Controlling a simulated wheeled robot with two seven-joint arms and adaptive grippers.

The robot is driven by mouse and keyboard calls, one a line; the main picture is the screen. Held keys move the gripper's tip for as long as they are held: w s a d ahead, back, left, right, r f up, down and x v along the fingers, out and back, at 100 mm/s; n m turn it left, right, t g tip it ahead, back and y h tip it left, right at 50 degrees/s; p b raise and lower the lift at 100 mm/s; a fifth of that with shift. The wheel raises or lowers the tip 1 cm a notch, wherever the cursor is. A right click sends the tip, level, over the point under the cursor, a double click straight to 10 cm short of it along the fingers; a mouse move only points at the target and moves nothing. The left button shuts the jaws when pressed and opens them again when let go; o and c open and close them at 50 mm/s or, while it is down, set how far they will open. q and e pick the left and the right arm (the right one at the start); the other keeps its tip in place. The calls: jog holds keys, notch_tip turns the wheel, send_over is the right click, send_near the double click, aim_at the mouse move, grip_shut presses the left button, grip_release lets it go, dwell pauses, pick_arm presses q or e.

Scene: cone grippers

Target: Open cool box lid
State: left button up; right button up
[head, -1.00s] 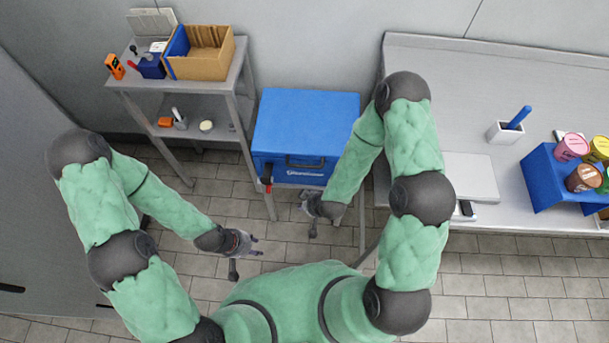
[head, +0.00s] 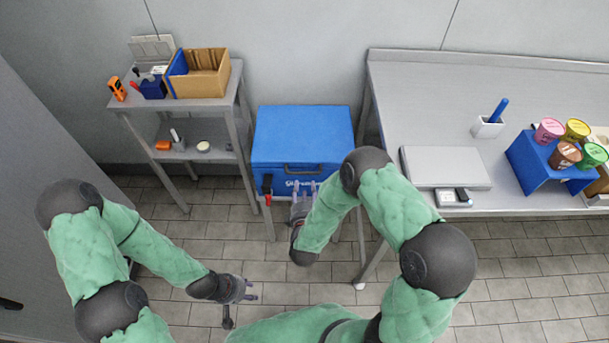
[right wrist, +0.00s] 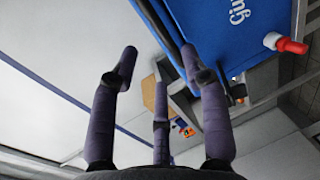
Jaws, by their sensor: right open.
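The blue cool box (head: 272,178) stands between the shelf and the counter, its blue lid (head: 302,132) shut. A dark handle (head: 303,168) lies along the front, and a red tap (head: 267,184) sits at the front left corner. In the right wrist view the box (right wrist: 212,30) and its red-tipped tap (right wrist: 290,44) show at the upper right. My right gripper (head: 305,188) is open and empty at the box's front, just below the handle; contact cannot be told. My left gripper (head: 250,290) is open and empty, low over the floor, well away from the box.
A metal shelf (head: 215,104) with a cardboard box (head: 205,82) stands left of the cool box. The steel counter (head: 420,120) on the right holds a flat scale (head: 445,166) and a blue stand (head: 530,165) with several tubs. The wall is close behind the box.

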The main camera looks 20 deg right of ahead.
aim_at(305, 173)
jog(key=b+x, duration=0.2)
jog(key=x, duration=0.7)
jog(key=shift+b, duration=0.3)
grip_shut()
